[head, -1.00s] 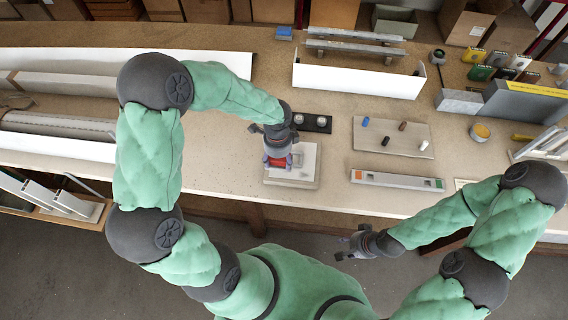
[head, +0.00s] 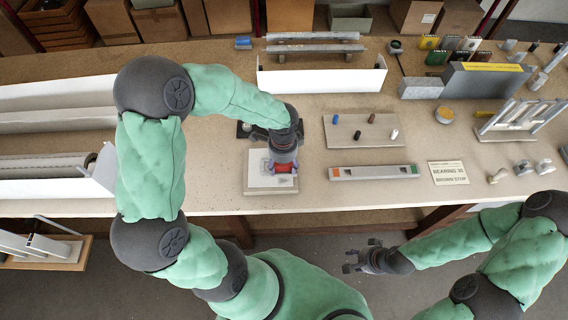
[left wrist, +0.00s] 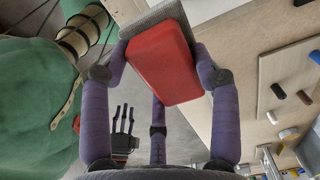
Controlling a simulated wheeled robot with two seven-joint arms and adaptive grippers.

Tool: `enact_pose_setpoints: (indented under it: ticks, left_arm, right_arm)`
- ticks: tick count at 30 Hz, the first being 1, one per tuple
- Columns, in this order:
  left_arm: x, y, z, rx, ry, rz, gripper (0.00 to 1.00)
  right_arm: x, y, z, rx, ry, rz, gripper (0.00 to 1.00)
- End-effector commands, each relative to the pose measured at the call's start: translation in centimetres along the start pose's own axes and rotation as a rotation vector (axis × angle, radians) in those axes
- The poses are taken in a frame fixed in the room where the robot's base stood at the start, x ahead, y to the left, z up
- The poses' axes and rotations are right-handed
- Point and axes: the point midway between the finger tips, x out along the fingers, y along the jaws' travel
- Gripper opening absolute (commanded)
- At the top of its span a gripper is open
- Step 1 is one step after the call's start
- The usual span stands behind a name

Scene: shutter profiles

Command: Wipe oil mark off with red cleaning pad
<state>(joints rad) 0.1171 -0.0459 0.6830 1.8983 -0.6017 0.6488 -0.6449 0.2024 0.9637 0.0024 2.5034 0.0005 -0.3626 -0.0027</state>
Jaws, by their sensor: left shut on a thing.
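The red cleaning pad (head: 285,168) is in my left gripper (head: 283,163), over the right part of a pale square plate (head: 254,184) near the bench's front edge. In the left wrist view the red pad (left wrist: 160,62) sits between the purple fingers, with a grey textured layer along its far side. I cannot tell whether the pad touches the plate. Faint grey marking (head: 284,182) shows on the plate just below the pad; I cannot tell whether it is oil. My right gripper (head: 352,257) is open and empty, in front of the bench.
A tray with several small cylinders (head: 345,137) lies right of the plate. A grey bar (head: 374,173) and a sign (head: 447,173) lie along the front. A white profile (head: 320,82) stands behind. A dark holder (head: 243,130) sits close behind the plate.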

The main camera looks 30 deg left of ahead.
Motion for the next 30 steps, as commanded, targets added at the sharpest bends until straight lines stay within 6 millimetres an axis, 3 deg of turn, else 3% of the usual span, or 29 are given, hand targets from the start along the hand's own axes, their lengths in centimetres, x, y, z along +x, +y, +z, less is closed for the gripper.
enact_pose_setpoints:
  ticks: [11,30]
  left_arm:
    - [0.8,0.0,0.0,0.001,0.000,0.000,0.36]
    - [6.1,0.0,0.0,0.001,0.000,0.000,0.36]
  right_arm:
    - [0.6,0.2,0.0,0.000,0.000,0.000,0.40]
    - [4.6,1.7,-0.2,0.000,0.000,0.000,0.40]
